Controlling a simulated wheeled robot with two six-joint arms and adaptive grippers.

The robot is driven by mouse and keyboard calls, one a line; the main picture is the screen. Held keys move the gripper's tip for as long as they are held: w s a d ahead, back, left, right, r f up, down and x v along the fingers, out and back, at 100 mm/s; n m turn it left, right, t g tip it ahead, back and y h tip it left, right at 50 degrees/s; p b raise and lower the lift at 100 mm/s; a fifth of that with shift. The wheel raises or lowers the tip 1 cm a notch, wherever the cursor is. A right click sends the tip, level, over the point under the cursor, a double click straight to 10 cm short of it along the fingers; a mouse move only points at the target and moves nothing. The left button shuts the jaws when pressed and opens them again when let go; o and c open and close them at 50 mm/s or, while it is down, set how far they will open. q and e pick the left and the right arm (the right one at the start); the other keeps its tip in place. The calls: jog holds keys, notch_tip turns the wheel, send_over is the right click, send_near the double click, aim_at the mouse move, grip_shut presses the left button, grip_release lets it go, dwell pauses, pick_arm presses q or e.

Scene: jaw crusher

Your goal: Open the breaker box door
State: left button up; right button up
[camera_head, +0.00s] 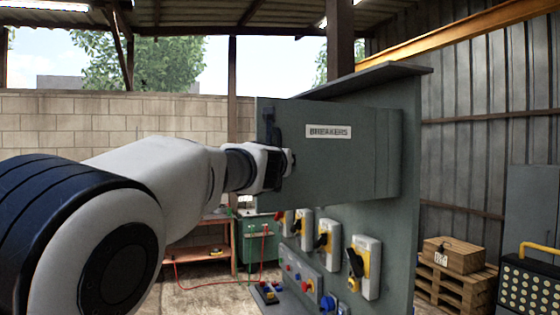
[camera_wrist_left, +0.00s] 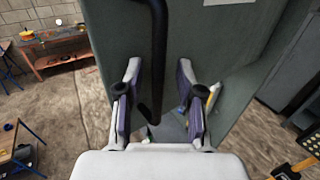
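The breaker box door (camera_head: 340,165) is a grey-green panel with a white "BREAKERS" label, on the left part of a tall panel board. A black bar handle (camera_head: 270,125) stands upright near the door's left edge. My left gripper (camera_head: 280,163) is at the handle's lower part and hides some of it. In the left wrist view the handle (camera_wrist_left: 158,50) runs down between the two spread fingers of my left gripper (camera_wrist_left: 158,85), with visible gaps on both sides. I cannot tell whether the door is fully shut. My right gripper is not in view.
Several switches with yellow and black levers (camera_head: 365,265) are on the board below the door. A red bench (camera_head: 200,250) and a green cabinet (camera_head: 258,245) stand behind. A wooden crate on pallets (camera_head: 453,256) and a yellow-handled unit (camera_head: 528,285) are at the right.

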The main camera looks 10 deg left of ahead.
pick_arm(q)
jog(key=shift+s, duration=0.1)
jog(key=s, duration=0.7)
jog(key=shift+s+d, duration=0.15)
jog(key=shift+s, duration=0.05)
jog(key=shift+w+f, duration=0.1)
